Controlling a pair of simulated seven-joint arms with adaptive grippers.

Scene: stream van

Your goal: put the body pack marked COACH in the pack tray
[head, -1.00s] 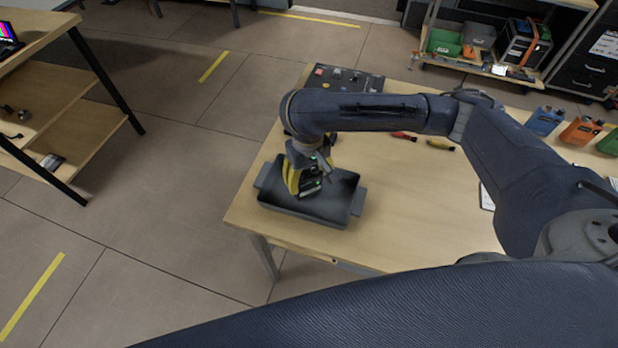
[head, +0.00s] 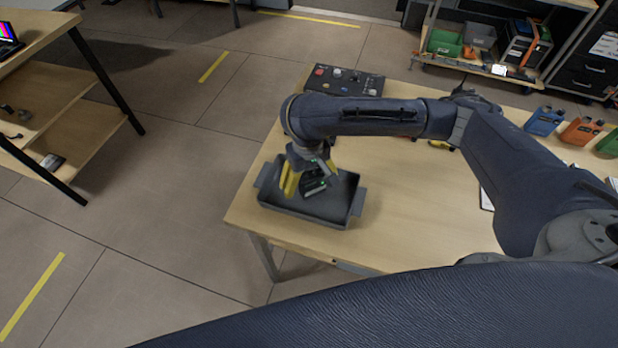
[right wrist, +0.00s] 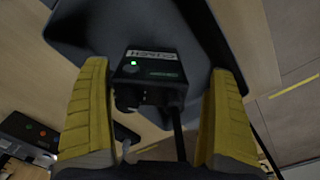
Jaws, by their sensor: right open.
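The pack tray (head: 330,213) is a dark grey open tray with end handles at the near left corner of the table. The body pack, a small black box with a green light, is within the tray's outline in the head view (head: 314,188). In the right wrist view the pack (right wrist: 150,72) shows a label that seems to read COACH, and a cable. My right gripper (head: 303,182) is over the tray. Its yellow fingers are open, one on each side of the pack, with gaps showing in the right wrist view (right wrist: 157,115). My left gripper is not in view.
A control panel (head: 345,82) with knobs sits at the table's far left. Blue (head: 543,121), orange (head: 580,131) and green packs stand at the right. My right arm crosses above the table and hides part of it. A shelf (head: 470,68) stands behind.

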